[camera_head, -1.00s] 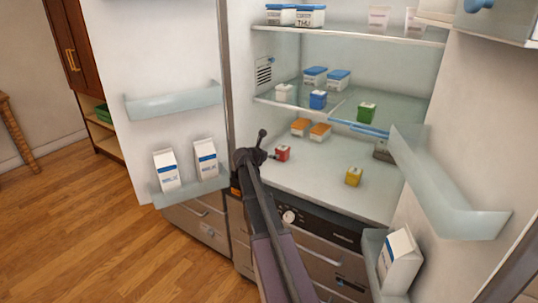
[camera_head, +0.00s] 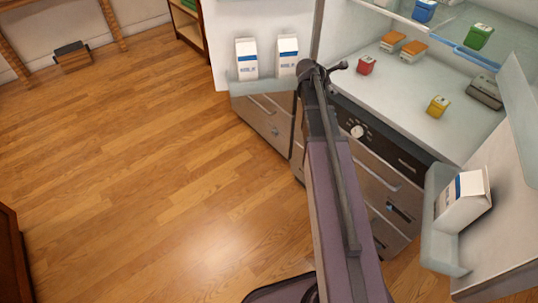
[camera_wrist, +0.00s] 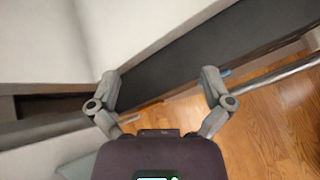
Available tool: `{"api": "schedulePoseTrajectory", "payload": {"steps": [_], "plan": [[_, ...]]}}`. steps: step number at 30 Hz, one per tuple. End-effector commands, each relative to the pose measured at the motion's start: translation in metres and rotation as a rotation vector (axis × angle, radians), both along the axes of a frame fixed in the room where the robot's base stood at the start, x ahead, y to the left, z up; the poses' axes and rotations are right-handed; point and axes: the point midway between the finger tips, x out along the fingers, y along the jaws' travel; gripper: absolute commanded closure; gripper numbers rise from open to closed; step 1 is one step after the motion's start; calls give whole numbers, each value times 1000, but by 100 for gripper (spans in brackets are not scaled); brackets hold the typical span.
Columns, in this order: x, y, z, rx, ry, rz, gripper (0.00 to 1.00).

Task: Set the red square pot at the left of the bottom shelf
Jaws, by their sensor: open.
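The red square pot (camera_head: 367,65) stands upright on the left part of the fridge's bottom shelf (camera_head: 400,95), near its front edge, in the head view. My gripper (camera_head: 338,67) is just left of the pot in that picture, apart from it, outside the shelf's front edge. In the wrist view my gripper (camera_wrist: 165,92) has its two fingers spread wide with nothing between them. The red pot does not show in the wrist view.
Two orange-lidded containers (camera_head: 403,46) stand behind the pot. A yellow pot (camera_head: 438,106) and a grey container (camera_head: 486,91) are to its right. Milk cartons (camera_head: 288,55) sit in the left door. Another carton (camera_head: 463,198) is in the right door.

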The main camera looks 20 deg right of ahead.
Motion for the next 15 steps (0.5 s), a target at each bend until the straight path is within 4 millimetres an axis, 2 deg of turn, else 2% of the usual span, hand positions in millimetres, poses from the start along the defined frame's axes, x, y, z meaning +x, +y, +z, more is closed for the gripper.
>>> {"api": "schedulePoseTrajectory", "payload": {"steps": [1,8,15], "plan": [[-13,18,-6,61,-39,-42,0],[-57,95,-33,361,-206,-302,0],[-113,182,-57,652,-305,-637,0]]}}
